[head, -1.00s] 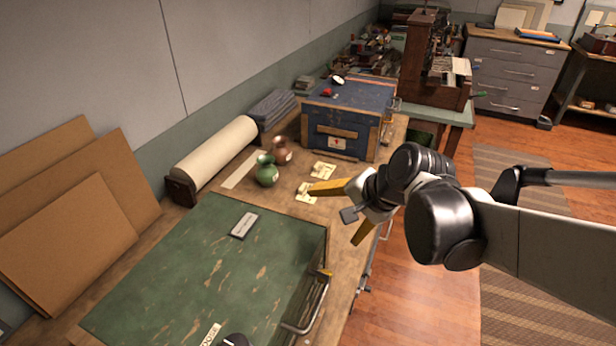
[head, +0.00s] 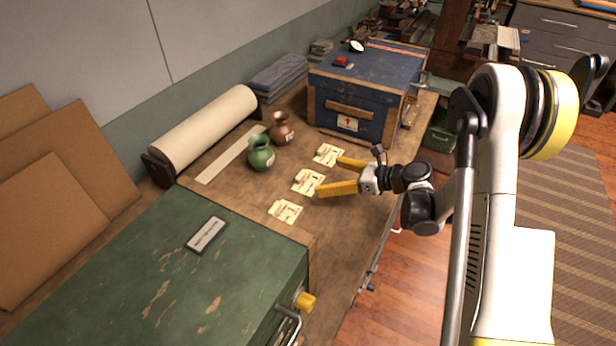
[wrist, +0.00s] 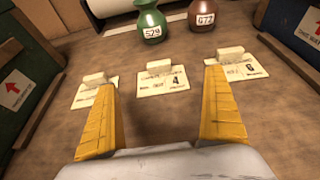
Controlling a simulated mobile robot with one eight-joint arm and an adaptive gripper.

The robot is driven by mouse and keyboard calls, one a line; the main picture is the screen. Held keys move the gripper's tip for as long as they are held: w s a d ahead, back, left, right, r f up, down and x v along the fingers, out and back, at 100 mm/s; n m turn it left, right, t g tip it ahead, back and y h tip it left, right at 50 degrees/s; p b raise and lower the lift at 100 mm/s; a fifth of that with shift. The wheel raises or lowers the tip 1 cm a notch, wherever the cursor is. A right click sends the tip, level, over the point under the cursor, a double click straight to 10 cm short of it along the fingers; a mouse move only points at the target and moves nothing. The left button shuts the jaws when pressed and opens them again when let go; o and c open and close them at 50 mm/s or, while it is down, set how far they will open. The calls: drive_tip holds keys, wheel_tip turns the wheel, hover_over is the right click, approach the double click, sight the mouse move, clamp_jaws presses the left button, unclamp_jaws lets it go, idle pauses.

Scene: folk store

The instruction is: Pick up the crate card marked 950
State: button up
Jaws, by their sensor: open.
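Three cream cards lie in a row on the wooden bench: a near card (head: 286,211), a middle card (head: 308,182) and a far card (head: 329,154). Each has a small pale block on it. In the wrist view, the left card (wrist: 86,97), middle card (wrist: 164,84) and right card (wrist: 243,69) show print. In the wrist view, the middle card shows between the fingertips (wrist: 161,78).
A green vase (head: 261,154) and a brown vase (head: 281,130) stand behind the cards. A green crate (head: 160,270) is at the near left, a blue crate (head: 365,85) at the far end. A paper roll (head: 205,130) lies along the wall. Bare bench lies around the cards.

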sight(303, 176)
drive_tip(key=b+x, duration=0.1)
drive_tip(key=x, duration=0.3)
drive_tip(key=shift+a+f, duration=0.2)
drive_tip(key=shift+a, duration=0.05)
drive_tip(key=b+x, duration=0.3)
drive_tip(key=x, duration=0.2)
drive_tip(key=shift+w+a+f, duration=0.2)
drive_tip(key=shift+a+f, duration=0.05)
drive_tip(key=c, duration=1.6)
